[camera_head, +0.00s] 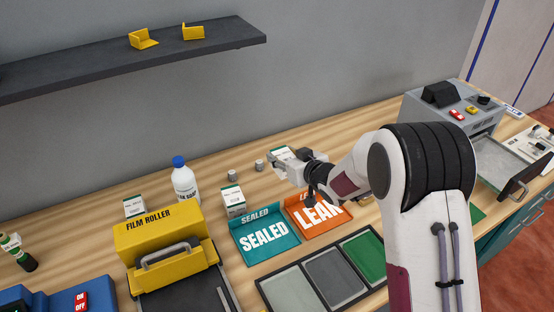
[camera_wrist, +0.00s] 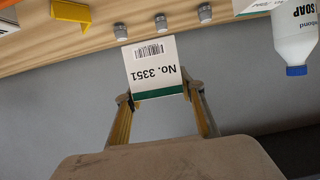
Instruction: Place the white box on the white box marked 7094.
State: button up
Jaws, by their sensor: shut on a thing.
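My gripper (camera_head: 300,160) is shut on a white box (camera_wrist: 157,68) with a green band. Its label reads No. 3351, upside down in the wrist view. In the head view this box (camera_head: 281,154) shows partly past the fingers, held above the back of the bench. Another white box (camera_head: 232,201) stands behind the teal SEALED tray, left of my gripper. A further white box (camera_head: 134,207) stands behind the yellow film roller, partly hidden.
A blue-capped soap bottle (camera_head: 185,181) stands between the standing boxes. Small grey cylinders (camera_wrist: 161,23) stand along the back. The teal SEALED tray (camera_head: 265,238) and orange LEAK tray (camera_head: 318,214) lie in front. A dark shelf (camera_head: 190,52) hangs on the wall.

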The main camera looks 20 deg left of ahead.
jog(key=shift+s+a+r, duration=0.15)
jog(key=shift+s+a, duration=0.1)
jog(key=shift+a, duration=0.25)
jog(key=s+a+r+n+g+y, duration=0.1)
jog(key=s+a+r, duration=0.35)
jog(key=a, duration=0.35)
notch_tip(320, 180, up, 3)
jog(key=m+t+h, duration=0.1)
send_over(232, 193)
jog(key=shift+f, duration=0.2)
jog(key=shift+f, duration=3.15)
jog(key=shift+f, duration=1.85)
